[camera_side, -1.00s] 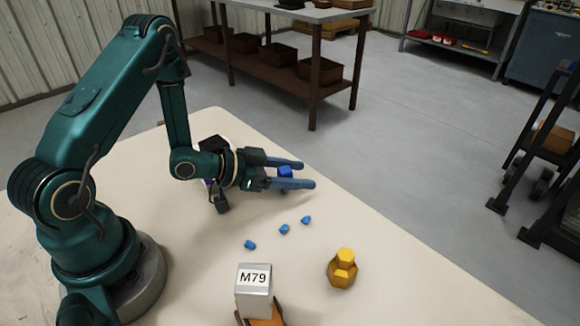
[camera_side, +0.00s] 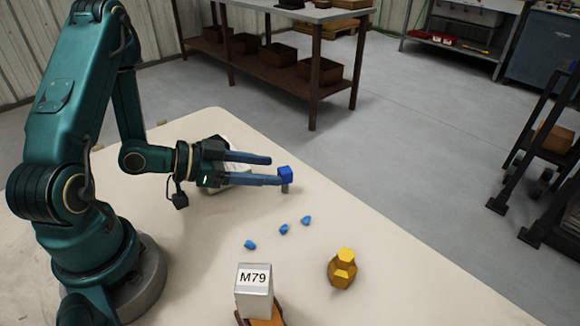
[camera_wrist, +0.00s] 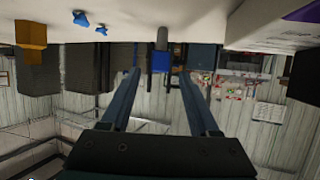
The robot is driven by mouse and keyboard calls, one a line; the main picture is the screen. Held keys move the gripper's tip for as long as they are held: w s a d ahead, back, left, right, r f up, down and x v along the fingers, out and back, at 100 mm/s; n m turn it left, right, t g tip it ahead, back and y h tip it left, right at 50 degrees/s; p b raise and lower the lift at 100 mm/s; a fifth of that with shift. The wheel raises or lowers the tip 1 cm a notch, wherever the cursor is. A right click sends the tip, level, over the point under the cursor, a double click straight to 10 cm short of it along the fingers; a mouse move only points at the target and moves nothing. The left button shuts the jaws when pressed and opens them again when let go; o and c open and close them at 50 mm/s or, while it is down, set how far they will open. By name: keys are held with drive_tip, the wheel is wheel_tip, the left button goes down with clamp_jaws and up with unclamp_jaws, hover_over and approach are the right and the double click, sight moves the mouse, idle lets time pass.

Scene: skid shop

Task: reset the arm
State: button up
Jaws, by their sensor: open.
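My gripper (camera_side: 272,170) is open, with its two long blue-grey fingers pointing right above the cream table (camera_side: 400,262). A blue block (camera_side: 285,172) on a short grey post stands just past the fingertips in the side view. In the wrist view, the fingers (camera_wrist: 163,80) are spread apart. The blue block (camera_wrist: 161,62) shows beyond them, between their tips, with nothing held.
Several small blue pieces (camera_side: 283,229) lie on the table. A yellow faceted object (camera_side: 342,268) stands at the right, near a grey block marked M79 (camera_side: 254,290). A white box (camera_side: 235,178) sits behind my gripper. The table's right part is clear.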

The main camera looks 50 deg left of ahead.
idle(0.3)
drive_tip(key=w+r+m, duration=0.1)
drive_tip(key=m, duration=0.1)
drive_tip(key=w+r+m+t, duration=0.1)
drive_tip(key=w+r+m, duration=0.3)
drive_tip(key=shift+d+r+y, duration=0.25)
drive_tip(key=shift+d+y, duration=0.15)
drive_tip(key=s+a+r+n+g+y, duration=0.3)
drive_tip(key=s+r+n+g+y, duration=0.1)
drive_tip(key=s+n+y, duration=0.15)
drive_tip(key=s+d+r+n+g, duration=0.1)
drive_tip(key=s+d+n, duration=0.1)
drive_tip(key=s, duration=0.3)
drive_tip(key=s+d+r+n+g+h, duration=0.1)
drive_tip(key=s+d+n+g, duration=0.1)
drive_tip(key=s, duration=0.4)
drive_tip(key=shift+s+d+n, duration=0.3)
drive_tip(key=shift+d+n, duration=0.15)
drive_tip(key=shift+d, duration=0.3)
